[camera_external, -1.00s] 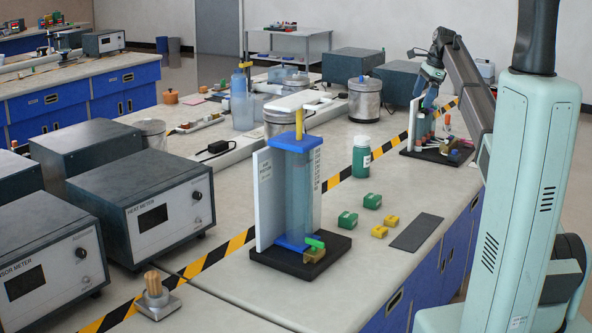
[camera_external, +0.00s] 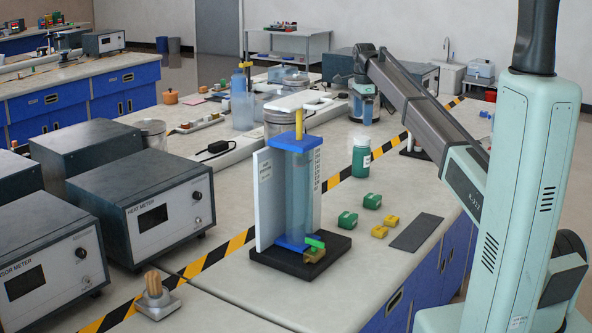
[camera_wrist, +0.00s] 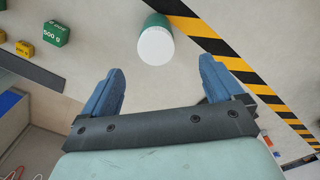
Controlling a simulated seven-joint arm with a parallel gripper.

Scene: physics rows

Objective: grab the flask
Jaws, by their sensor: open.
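The flask, a green bottle with a white cap and a pale label (camera_external: 361,157), stands upright on the bench beside the striped tape. In the wrist view the flask (camera_wrist: 156,40) shows cap-first, ahead of my gripper (camera_wrist: 161,70) and roughly in line with the gap between the blue fingers. The fingers are spread and empty, apart from the flask. In the external view my gripper (camera_external: 364,112) hangs above the bench, higher in the picture than the flask; its fingertips are small there.
A clear cylinder apparatus with blue ends (camera_external: 297,190) stands left of the flask on a black base. Green blocks (camera_external: 372,201) and yellow blocks (camera_external: 379,231) lie in front, with a dark flat plate (camera_external: 416,232). Black-yellow tape (camera_external: 236,242) crosses the bench.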

